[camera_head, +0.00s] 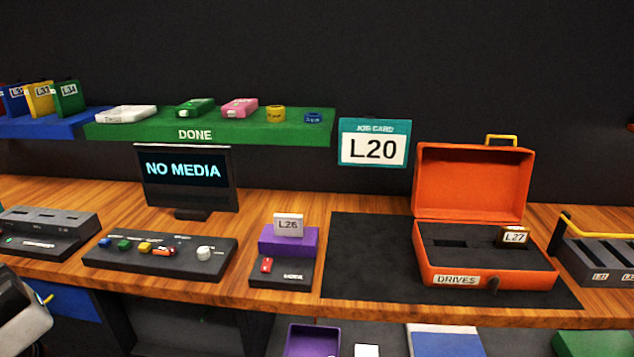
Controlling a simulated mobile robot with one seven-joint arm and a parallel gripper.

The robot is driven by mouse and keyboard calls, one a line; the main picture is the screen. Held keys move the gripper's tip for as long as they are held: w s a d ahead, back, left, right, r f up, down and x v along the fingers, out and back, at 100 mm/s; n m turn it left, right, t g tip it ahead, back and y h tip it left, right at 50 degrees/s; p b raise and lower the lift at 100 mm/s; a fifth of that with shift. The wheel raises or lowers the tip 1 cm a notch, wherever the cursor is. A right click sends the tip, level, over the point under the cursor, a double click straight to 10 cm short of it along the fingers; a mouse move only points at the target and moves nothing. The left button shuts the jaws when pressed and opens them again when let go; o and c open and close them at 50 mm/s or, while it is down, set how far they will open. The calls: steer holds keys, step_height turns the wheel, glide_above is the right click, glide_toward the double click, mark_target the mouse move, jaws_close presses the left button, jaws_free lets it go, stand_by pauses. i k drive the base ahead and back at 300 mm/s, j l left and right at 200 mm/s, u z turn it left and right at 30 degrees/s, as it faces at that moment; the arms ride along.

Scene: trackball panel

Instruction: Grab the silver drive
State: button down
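A small pale, silver-white drive labelled L26 (288,225) stands upright on top of a purple block (284,240) on a dark base with a red switch. It is the only silver-looking drive I can make out. A dark drive labelled L27 (513,236) with a brownish edge sits in the right part of the open orange DRIVES case (472,184). The case's left slot looks empty. A white and dark piece at the lower left edge appears to be part of my arm. My gripper's fingertips are not in view.
A dark control panel (120,260) with coloured buttons and a white ball lies left of the purple block. A monitor (186,180) reads NO MEDIA. A job card (374,143) reads L20. A green DONE shelf (250,131) holds several items. The black mat (365,260) left of the case is clear.

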mark_target(291, 225)
steer(key=i+l+u, duration=0.2)
steer(key=l, duration=0.4)
steer(key=l+u, duration=0.2)
steer(key=l, duration=0.4)
steer(key=i+l+u, duration=0.2)
steer(key=i+l, duration=0.3)
